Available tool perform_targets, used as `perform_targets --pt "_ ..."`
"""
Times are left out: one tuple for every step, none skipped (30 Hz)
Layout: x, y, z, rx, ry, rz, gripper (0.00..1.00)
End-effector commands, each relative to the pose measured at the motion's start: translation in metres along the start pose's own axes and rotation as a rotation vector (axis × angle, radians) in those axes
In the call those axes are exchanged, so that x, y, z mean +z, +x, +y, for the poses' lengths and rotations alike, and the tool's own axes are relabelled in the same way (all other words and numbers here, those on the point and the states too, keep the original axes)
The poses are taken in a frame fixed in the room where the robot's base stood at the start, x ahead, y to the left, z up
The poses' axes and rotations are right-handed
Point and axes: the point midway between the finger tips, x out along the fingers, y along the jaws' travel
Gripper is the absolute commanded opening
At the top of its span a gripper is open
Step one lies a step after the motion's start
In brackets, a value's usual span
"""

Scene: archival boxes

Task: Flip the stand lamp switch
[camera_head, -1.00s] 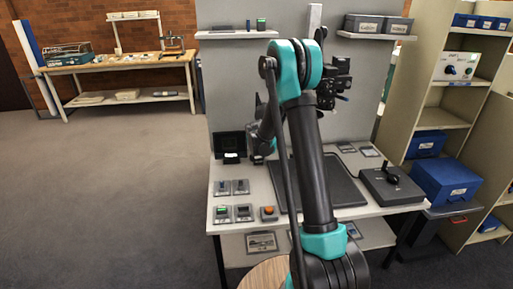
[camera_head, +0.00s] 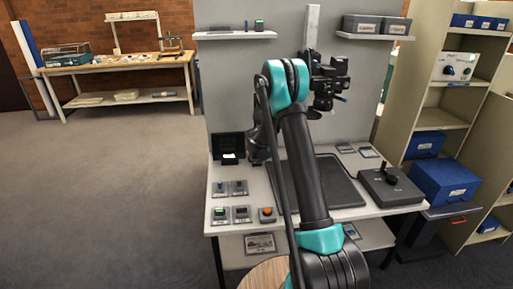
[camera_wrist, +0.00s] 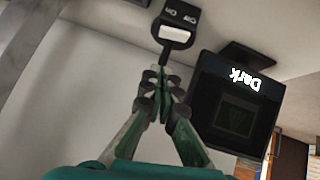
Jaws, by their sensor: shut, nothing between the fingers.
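In the wrist view, a small black switch unit (camera_wrist: 179,20) with a white face (camera_wrist: 174,34) and small white markings stands just beyond my fingertips. A narrow dark stem runs from it towards the fingers. My gripper (camera_wrist: 162,76) is shut and empty, its tips close to the stem's near end; I cannot tell whether they touch. A black display reading "Dark" (camera_wrist: 236,100) stands to the right of the fingers. In the head view, the display (camera_head: 227,143) is at the desk's back left. My gripper (camera_head: 257,150) is just right of it, partly hidden by my arm.
The desk holds several small switch boxes (camera_head: 221,189), an orange button (camera_head: 267,211), a dark mat (camera_head: 340,187) and a joystick box (camera_head: 390,186). A grey back panel (camera_head: 235,85) with shelves rises behind. Open floor lies left.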

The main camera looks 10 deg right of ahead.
Motion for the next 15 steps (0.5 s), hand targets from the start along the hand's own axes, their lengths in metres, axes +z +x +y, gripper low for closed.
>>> perform_targets --pt "0.0 0.01 0.0 0.0 0.0 0.0 0.0" --pt "0.0 0.015 0.0 0.0 0.0 0.0 0.0" --pt "0.0 0.021 0.0 0.0 0.0 0.0 0.0" --pt "0.003 0.025 0.0 0.0 0.0 0.0 0.0" --pt "0.007 0.028 0.0 0.0 0.0 0.0 0.0" --pt "0.011 0.032 0.0 0.0 0.001 0.0 0.0" --pt "0.014 0.034 0.0 0.0 0.001 0.0 0.0" --pt "0.017 0.037 0.0 0.0 0.001 0.0 0.0" --pt "0.02 0.04 0.0 0.0 0.001 0.0 0.0" --pt "0.022 0.041 0.0 0.0 0.001 0.0 0.0" --pt "0.023 0.043 0.0 0.0 0.001 0.0 0.0" --pt "0.025 0.045 0.0 0.0 0.001 0.0 0.0" --pt "0.026 0.046 0.0 0.0 0.001 0.0 0.0" --pt "0.027 0.047 0.0 0.0 0.001 0.0 0.0" --pt "0.028 0.047 0.0 0.0 0.001 0.0 0.0"
